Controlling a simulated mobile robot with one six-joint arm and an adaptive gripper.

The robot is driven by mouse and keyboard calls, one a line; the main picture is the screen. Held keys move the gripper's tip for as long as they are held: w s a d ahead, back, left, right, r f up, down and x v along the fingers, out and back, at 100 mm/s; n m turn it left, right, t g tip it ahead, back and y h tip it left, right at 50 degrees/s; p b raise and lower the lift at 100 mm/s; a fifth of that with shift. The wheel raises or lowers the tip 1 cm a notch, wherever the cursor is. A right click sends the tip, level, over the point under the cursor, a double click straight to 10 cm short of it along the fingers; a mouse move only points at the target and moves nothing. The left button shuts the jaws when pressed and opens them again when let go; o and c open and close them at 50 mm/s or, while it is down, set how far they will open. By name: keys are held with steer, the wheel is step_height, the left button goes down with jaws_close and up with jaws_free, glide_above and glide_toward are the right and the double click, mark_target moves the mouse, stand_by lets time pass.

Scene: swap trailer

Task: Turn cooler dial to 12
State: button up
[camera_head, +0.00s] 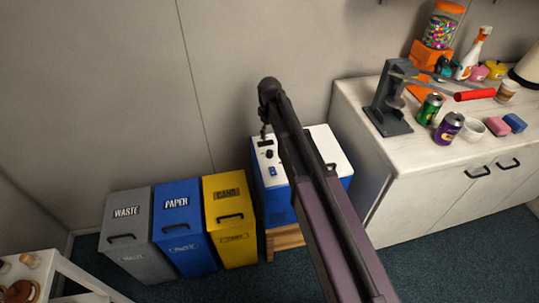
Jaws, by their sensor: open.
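The cooler (276,205) is a blue box with a white top, standing on a low wooden support (285,241) between the yellow bin and the counter. A black dial (268,154) sits on its white panel, below a small dark display. The dial's setting is too small to read. My arm crosses the picture from the lower right and covers part of the cooler's top. My gripper (263,133) hangs from the arm's far end, just above the dial and display. It is open and small in view. I cannot tell whether it touches the dial.
Grey waste (138,246), blue paper (184,240) and yellow (230,222) bins stand left of the cooler. A white counter (432,155) on the right holds a grey press (388,100), cans and a candy machine (440,27). A white shelf (75,272) is at lower left.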

mark_target(269, 152)
steer(key=shift+f+b, duration=5)
steer(key=shift+f, duration=0.3)
jaws_close()
